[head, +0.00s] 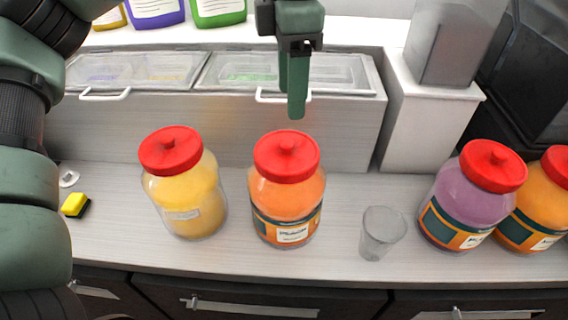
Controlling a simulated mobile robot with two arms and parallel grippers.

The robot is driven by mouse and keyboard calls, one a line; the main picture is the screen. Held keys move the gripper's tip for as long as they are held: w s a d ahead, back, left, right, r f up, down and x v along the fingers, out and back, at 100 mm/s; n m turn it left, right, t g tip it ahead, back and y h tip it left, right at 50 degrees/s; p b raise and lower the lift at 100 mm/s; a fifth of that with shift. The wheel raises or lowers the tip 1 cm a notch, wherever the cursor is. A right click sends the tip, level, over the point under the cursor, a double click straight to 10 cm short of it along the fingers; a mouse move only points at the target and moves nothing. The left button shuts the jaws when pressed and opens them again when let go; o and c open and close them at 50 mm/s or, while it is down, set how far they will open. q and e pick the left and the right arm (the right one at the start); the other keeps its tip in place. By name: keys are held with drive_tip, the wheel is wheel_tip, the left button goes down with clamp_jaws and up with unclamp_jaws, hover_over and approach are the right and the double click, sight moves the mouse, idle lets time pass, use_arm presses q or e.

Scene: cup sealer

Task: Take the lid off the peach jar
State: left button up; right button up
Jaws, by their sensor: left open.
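An orange jar (286,206) with a red knobbed lid (287,156) stands upright on the counter in the middle; its lid is seated on top. It looks like the peach jar, but its label is too small to read. A second, deeper-orange jar (537,210) with a red lid stands at the right edge, partly cut off. My left gripper (291,103) points down above and behind the middle jar's lid in the picture, apart from it. Its fingers are open, seen nearly edge-on, with nothing between them. My right gripper is not in view.
A yellow jar (185,195) stands left of the middle jar, and a purple jar (461,206) stands at right. An empty clear cup (382,233) is between. A bin unit (220,130) with clear lids runs behind the jars.

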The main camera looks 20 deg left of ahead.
sight(286, 143)
use_arm(q)
drive_tip(key=f, duration=0.1)
drive_tip(key=f+b, duration=0.1)
drive_tip(key=a+f, duration=0.1)
drive_tip(key=shift+w, duration=0.35)
drive_tip(key=shift+s+f, duration=0.1)
drive_tip(key=shift+f, duration=0.75)
wheel_tip(286, 143, down, 5)
drive_tip(key=p, duration=0.2)
drive_tip(key=shift+f+p, duration=0.2)
drive_tip(key=shift+p, duration=0.2)
drive_tip(key=shift+f, duration=0.2)
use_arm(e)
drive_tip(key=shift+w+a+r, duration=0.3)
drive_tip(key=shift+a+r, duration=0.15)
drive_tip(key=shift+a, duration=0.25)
use_arm(q)
clamp_jaws()
